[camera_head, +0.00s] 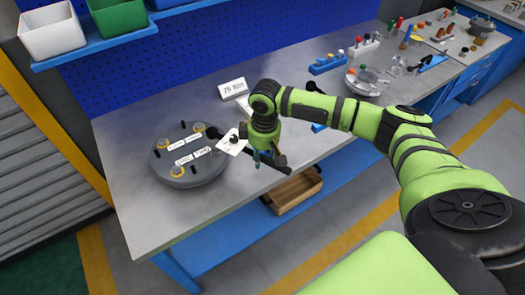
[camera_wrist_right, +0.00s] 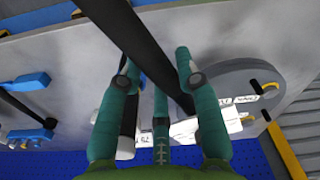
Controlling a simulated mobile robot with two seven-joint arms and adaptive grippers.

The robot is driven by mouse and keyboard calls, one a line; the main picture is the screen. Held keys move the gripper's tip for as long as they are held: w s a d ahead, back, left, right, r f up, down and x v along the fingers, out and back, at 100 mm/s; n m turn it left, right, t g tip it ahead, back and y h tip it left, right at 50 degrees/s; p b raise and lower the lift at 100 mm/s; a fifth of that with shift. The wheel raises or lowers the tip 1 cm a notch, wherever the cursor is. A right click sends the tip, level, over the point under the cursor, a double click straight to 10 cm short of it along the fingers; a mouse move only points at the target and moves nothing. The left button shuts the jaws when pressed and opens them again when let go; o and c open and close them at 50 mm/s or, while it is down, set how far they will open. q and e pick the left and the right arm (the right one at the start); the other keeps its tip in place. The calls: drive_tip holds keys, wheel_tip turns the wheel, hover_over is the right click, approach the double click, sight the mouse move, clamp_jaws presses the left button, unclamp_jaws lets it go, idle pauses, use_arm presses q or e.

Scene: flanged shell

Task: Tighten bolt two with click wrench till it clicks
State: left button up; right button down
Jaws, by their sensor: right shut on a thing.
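The round grey flanged shell (camera_head: 160,166) lies on the bench at the left, with yellow rings, dark upright pegs and white labels. It also shows in the right wrist view (camera_wrist_right: 232,78). The labels are too small to read surely, so I cannot tell which bolt is two. My right gripper (camera_head: 264,158) is to the right of the shell, shut on a long dark wrench (camera_head: 280,168). Its dark bar (camera_wrist_right: 135,40) runs between my teal fingers (camera_wrist_right: 152,84) in the wrist view. The wrench's far end reaches the shell's right rim; whether it touches a bolt is unclear. My left gripper is out of view.
A white sign (camera_head: 232,88) stands behind the arm, and a white card (camera_head: 230,147) lies by the shell. A blue tool rack (camera_head: 327,65) and another round grey part (camera_head: 367,83) are farther right. A wooden crate (camera_head: 293,195) sits below the bench's front edge.

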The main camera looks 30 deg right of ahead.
drive_tip(key=shift+a+f, duration=0.1)
drive_tip(key=shift+f, duration=0.75)
drive_tip(key=shift+r, duration=0.15)
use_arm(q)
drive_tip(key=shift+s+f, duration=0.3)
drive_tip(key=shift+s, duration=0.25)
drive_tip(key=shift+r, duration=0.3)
use_arm(e)
drive_tip(key=shift+r, duration=0.1)
drive_tip(key=shift+p, duration=0.4)
use_arm(q)
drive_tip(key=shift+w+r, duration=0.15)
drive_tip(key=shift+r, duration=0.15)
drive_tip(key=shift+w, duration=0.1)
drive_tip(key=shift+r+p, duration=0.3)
drive_tip(key=shift+p, duration=0.05)
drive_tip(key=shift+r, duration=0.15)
